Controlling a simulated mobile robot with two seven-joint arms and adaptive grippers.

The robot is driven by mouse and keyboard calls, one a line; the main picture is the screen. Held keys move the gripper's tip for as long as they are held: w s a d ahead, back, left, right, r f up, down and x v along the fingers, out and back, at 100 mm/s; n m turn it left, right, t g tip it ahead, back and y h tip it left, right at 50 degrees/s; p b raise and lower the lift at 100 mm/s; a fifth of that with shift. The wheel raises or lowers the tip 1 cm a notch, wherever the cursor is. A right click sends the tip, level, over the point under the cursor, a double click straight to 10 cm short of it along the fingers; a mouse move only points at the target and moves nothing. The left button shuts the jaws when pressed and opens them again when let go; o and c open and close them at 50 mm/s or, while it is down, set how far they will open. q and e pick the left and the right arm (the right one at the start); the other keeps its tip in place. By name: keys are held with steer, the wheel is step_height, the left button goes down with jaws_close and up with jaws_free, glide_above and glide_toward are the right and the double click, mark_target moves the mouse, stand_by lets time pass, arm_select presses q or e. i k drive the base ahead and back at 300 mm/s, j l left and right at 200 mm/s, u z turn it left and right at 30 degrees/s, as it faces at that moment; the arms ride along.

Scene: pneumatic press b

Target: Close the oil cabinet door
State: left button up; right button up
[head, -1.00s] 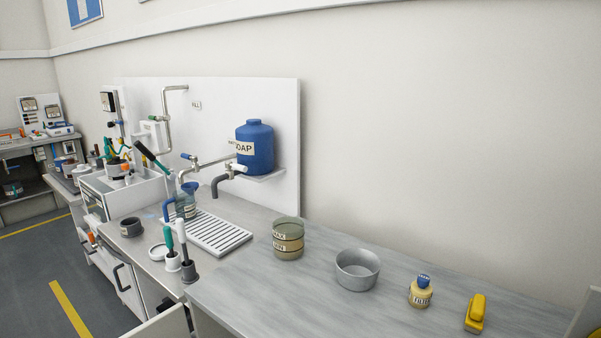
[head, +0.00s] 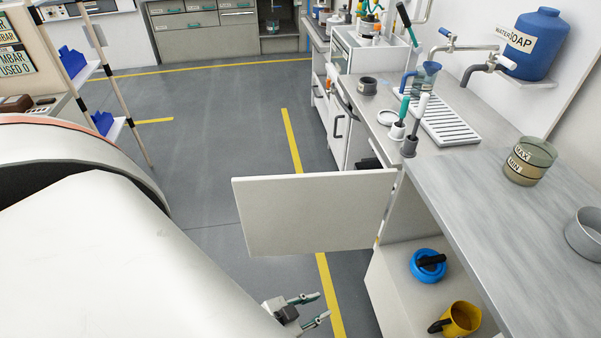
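The oil cabinet door (head: 312,214) is a white panel standing wide open, swung out from the counter into the aisle. Its hinge side is at the right, by the cabinet (head: 388,285). The open cabinet shows a blue round container (head: 427,266) and a yellow jug (head: 461,318) inside. My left gripper (head: 316,308) is low in the picture, in front of the door and left of the cabinet opening. Its two fingers are spread with nothing between them, and it looks apart from the door. My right gripper is out of view.
The grey counter (head: 480,205) runs along the right with a MAX/MIN container (head: 529,161) and a metal bowl (head: 585,234) on it. A soap tank (head: 535,43) sits above. The grey floor (head: 205,140) left of the door is clear. A shelf (head: 98,95) stands at the left.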

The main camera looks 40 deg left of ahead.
mark_target(299, 213)
steer(key=j+u, duration=0.25)
steer(key=j, duration=0.7)
steer(key=j+z, duration=0.1)
steer(key=j, duration=0.4)
steer(key=k+j+z, duration=0.1)
steer(key=j, duration=0.4)
steer(key=k+j+z, duration=0.1)
steer(key=j+z, duration=0.25)
steer(key=j, duration=0.6)
steer(key=j+z, duration=0.75)
steer(key=j, duration=0.15)
steer(key=j+z, duration=1.3)
steer(key=j, duration=1)
steer(key=k+j+z, duration=0.15)
steer(key=j, duration=0.2)
steer(key=j+z, duration=0.15)
steer(key=j, duration=0.25)
steer(key=k, duration=0.05)
